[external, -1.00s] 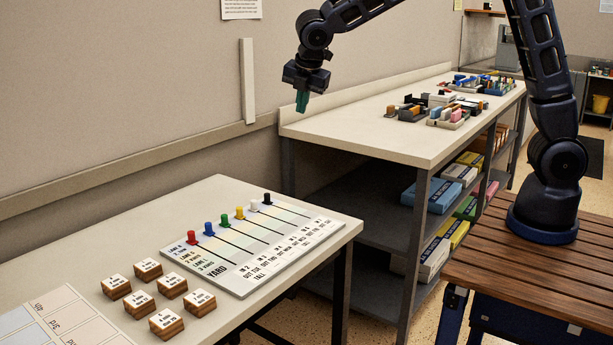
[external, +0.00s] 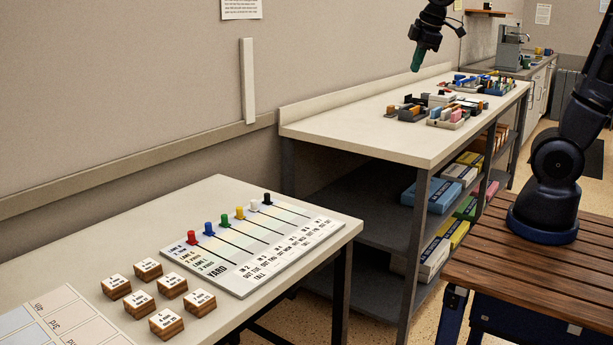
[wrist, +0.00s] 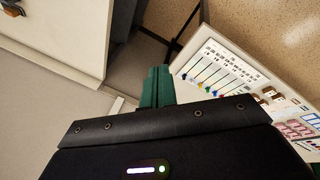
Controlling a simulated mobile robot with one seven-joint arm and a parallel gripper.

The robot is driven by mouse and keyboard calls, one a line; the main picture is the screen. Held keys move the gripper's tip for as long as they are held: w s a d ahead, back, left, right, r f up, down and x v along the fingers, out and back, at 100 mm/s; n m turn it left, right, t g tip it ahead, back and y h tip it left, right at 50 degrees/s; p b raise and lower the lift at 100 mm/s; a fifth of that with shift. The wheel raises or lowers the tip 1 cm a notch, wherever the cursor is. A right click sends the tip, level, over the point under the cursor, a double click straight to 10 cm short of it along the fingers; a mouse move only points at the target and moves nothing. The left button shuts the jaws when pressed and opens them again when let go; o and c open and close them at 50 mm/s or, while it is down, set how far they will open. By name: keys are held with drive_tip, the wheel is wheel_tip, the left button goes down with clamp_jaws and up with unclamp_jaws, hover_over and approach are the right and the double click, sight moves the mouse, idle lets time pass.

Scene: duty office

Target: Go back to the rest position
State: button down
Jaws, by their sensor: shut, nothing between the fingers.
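My gripper (external: 417,60) is high at the top right of the external view, in the air above the back of the long workbench (external: 355,136). Its green fingers point down and are shut together with nothing between them. In the wrist view the shut green fingers (wrist: 157,88) show at the middle. The upper part of my arm runs out of the top of the external view.
The near table (external: 120,245) holds the yard board (external: 245,262) with coloured pegs and several wooden blocks (external: 171,285). Small coloured items and trays (external: 445,112) sit on the workbench. Boxes (external: 427,197) fill its shelves. The wall is behind the bench.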

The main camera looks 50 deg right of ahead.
drive_tip(key=s+d+f+m, duration=0.1)
drive_tip(key=s+d+m, duration=0.1)
drive_tip(key=s, duration=0.3)
drive_tip(key=s+d+f+m, duration=0.1)
drive_tip(key=s+d+m, duration=0.1)
drive_tip(key=s, duration=0.3)
drive_tip(key=s+d+f+m+y, duration=0.1)
drive_tip(key=s+d+m, duration=0.1)
drive_tip(key=s+m, duration=0.2)
drive_tip(key=shift+s+t, duration=0.4)
drive_tip(key=shift+s, duration=0.4)
